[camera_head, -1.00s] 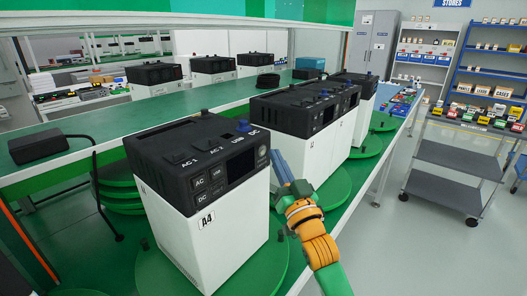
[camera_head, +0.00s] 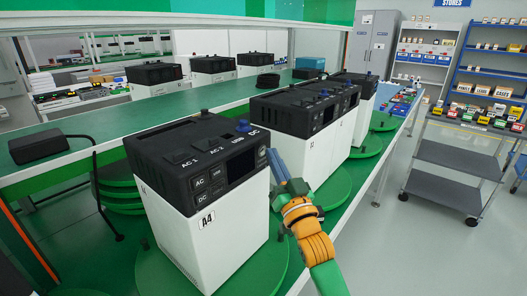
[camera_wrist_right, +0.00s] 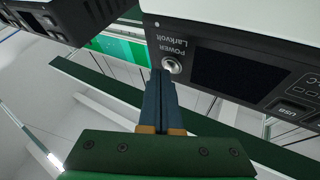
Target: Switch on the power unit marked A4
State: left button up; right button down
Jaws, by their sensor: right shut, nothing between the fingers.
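The power unit marked A4 (camera_head: 205,250) is a white box with a black top, standing upright on a green turntable. Its front panel has a dark screen, which also shows in the right wrist view (camera_wrist_right: 238,72). In that view the round silver power button (camera_wrist_right: 172,66) sits beside the screen under the word POWER, upside down. My right gripper (camera_head: 272,156) is at the panel's right side, at button height. Its blue fingers (camera_wrist_right: 159,74) are shut and empty, with the tips right by the button; I cannot tell whether they touch it. My left gripper is out of view.
More black-and-white power units (camera_head: 290,128) stand on turntables behind A4. A black adapter (camera_head: 38,147) with a cable lies on the green bench at left. A grey cart (camera_head: 450,160) stands at right, with open floor between it and the line.

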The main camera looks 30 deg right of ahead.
jog(key=shift+w+a, duration=0.1)
jog(key=shift+w, duration=0.2)
dwell(0.5)
jog(key=shift+s, duration=0.15)
jog(key=shift+s+d+p, duration=0.25)
jog(key=shift+s+p, duration=0.1)
jog(key=shift+s, duration=0.2)
jog(key=s, duration=0.1)
jog(key=s+d+p, duration=0.1)
jog(key=s, duration=0.1)
jog(key=s+d, duration=0.1)
jog(key=shift+s, duration=0.3)
dwell(0.6)
